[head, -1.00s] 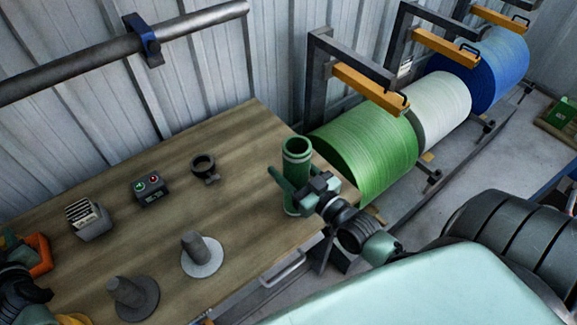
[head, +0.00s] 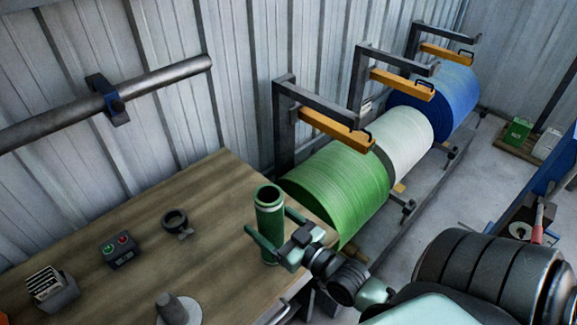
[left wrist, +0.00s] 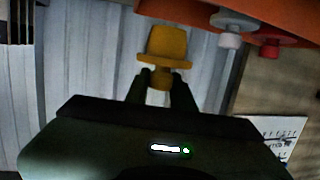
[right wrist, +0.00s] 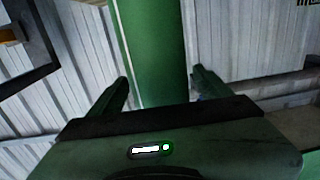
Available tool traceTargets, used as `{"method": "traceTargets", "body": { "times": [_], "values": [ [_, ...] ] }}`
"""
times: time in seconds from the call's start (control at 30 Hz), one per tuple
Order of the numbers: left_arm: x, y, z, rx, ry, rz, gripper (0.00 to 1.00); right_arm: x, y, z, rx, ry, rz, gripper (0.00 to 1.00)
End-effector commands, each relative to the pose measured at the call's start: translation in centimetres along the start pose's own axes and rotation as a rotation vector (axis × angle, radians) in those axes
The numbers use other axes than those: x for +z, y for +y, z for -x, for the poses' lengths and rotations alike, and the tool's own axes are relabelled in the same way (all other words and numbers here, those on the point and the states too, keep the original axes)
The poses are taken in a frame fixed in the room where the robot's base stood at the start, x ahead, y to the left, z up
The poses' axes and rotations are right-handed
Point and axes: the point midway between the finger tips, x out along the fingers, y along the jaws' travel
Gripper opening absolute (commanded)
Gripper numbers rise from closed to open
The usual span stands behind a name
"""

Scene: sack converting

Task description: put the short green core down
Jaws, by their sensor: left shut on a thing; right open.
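The short green core (head: 270,218) stands upright on the wooden table (head: 215,190), near its right end. My right gripper (head: 274,230) is open, with one finger on each side of the core's lower part. The right wrist view shows the green core (right wrist: 155,50) between the spread fingers, with a gap at the left finger; the right finger is close to the core, and contact there cannot be told. My left gripper (left wrist: 162,80) is shut on a yellow knob-like piece (left wrist: 166,45). The left gripper is out of the head view.
On the table are a dark ring-shaped piece (head: 176,220), a button box (head: 119,250), a card holder (head: 50,288) and a grey peg on a round base (head: 178,310). Green (head: 338,185), white (head: 405,138) and blue (head: 450,95) rolls lie beyond the table's right end.

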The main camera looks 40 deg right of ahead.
Motion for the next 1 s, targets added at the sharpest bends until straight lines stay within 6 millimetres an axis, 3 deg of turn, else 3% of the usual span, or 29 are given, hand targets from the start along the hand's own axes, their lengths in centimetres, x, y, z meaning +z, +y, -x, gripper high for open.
{"method": "traceTargets", "body": {
  "times": [0.2,0.43,0.6,1.0],
  "values": [
    [1.2,0.0,-0.2,0.0,0.0,0.0,0.0,0.4,0.0,5.1,-0.001,-0.006,0.0,0.79],
    [1.8,0.0,-0.4,0.0,0.001,0.0,0.0,0.2,0.0,8.6,-0.001,-0.004,0.0,0.79],
    [1.9,0.0,-0.4,0.0,0.0,0.0,0.0,0.1,0.0,9.4,-0.001,-0.001,0.0,0.79],
    [1.8,0.0,-0.4,0.0,0.0,0.0,0.0,0.0,0.0,9.5,-0.001,-0.001,-0.001,0.79]
  ]
}}
